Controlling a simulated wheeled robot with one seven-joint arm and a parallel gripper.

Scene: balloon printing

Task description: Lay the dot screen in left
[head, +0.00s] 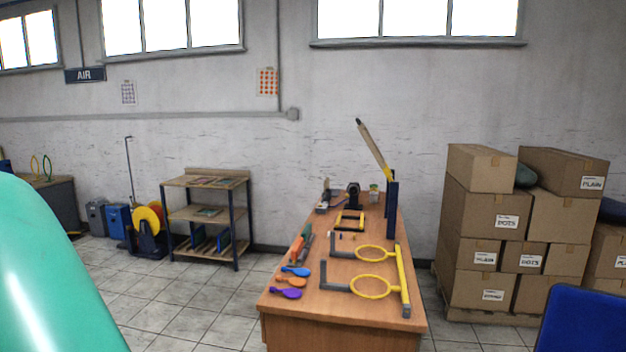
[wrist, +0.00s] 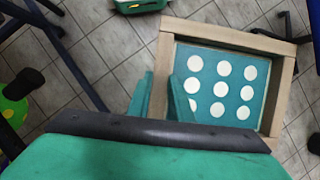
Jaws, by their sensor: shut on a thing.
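The dot screen shows in the wrist view as a wooden frame (wrist: 225,34) around a teal mesh with rows of white dots (wrist: 220,88). My gripper (wrist: 161,98) has its two teal fingers on either side of the frame's left rail and is shut on it. The screen is held in the air with tiled floor beneath it. The frame's lower left part is partly hidden by the finger and my wrist. In the head view neither my gripper nor the dot screen shows; only my teal arm fills the lower left.
A shelf (head: 207,212) stands left, stacked boxes (head: 494,222) right. A blue thing (head: 583,320) is at lower right.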

